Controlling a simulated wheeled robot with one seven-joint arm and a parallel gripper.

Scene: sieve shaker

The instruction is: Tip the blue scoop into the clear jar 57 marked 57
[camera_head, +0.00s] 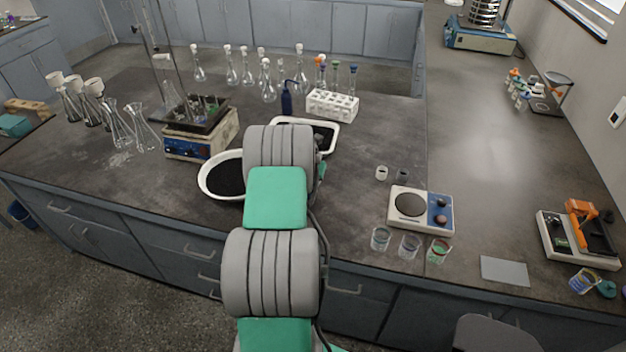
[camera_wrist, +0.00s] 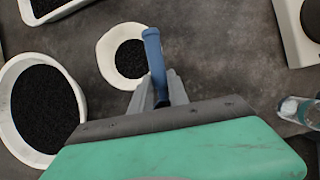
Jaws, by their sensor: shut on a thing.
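My gripper (camera_wrist: 163,92) is shut on the blue scoop (camera_wrist: 153,48) by its handle, which stands up between the fingers in the wrist view. The scoop's bowl and any load are hidden. In the head view my arm hides gripper and scoop. Three clear jars stand at the front edge of the bench, right of my arm: a left one (camera_head: 381,239), a middle one (camera_head: 409,246) and a right one with green on it (camera_head: 438,250). Their numbers are too small to read, so I cannot tell which is 57. One clear jar (camera_wrist: 300,110) shows at the wrist view's right edge.
A large white bowl (camera_head: 203,182) and a white tray (camera_head: 333,139) hold black grains. A smaller white dish of grains (camera_wrist: 104,50) lies near the scoop in the wrist view. A balance (camera_head: 420,222) stands behind the jars. Glass flasks and a tube rack (camera_head: 331,108) stand farther back.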

